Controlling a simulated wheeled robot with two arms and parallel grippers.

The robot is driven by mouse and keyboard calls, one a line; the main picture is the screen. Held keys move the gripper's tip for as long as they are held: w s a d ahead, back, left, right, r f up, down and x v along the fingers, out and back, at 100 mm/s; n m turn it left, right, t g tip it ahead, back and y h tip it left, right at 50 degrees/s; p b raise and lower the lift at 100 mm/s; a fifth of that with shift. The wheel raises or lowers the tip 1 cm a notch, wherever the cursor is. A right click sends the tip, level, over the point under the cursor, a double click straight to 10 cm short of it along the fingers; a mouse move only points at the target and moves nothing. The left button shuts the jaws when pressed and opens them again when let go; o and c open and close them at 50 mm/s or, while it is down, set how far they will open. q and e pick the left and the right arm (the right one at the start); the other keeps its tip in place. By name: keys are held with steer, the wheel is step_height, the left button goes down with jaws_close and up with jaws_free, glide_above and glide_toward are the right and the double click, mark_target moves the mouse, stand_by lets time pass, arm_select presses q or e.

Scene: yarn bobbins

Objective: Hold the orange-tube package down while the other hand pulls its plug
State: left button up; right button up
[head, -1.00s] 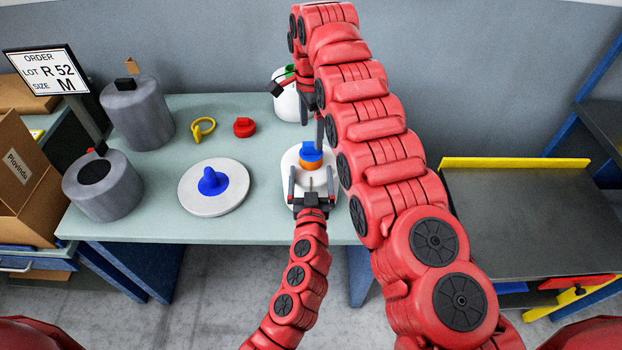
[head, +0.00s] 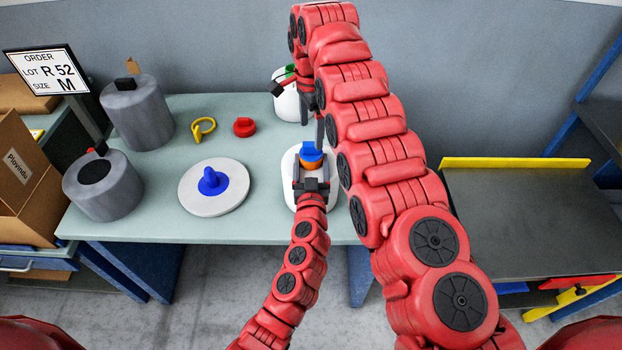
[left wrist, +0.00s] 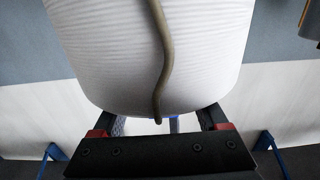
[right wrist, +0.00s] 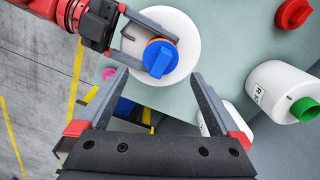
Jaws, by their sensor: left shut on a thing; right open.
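The package is a white yarn body (head: 291,163) with an orange tube (head: 308,166) and a blue plug (head: 311,150) on top. It stands upright at the table's front edge. My left gripper (head: 312,184) is shut on the orange tube, just under the plug; it also shows in the right wrist view (right wrist: 146,38). The left wrist view shows the package's white side (left wrist: 110,50) with a loose yarn tail (left wrist: 164,50); the tube is mostly hidden there. My right gripper (right wrist: 158,75) is open and empty, apart from the blue plug (right wrist: 160,58) ahead of it.
A white package with a green plug (right wrist: 305,109) stands near my right gripper. A white disc with a blue knob (head: 212,181), a yellow ring (head: 203,129), a red plug (head: 244,127) and two grey bobbins (head: 138,113) are left on the table (head: 262,215).

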arm_select(q)
jaws_close()
steer(key=o, duration=1.1)
jaws_free()
steer(key=shift+s, duration=0.1)
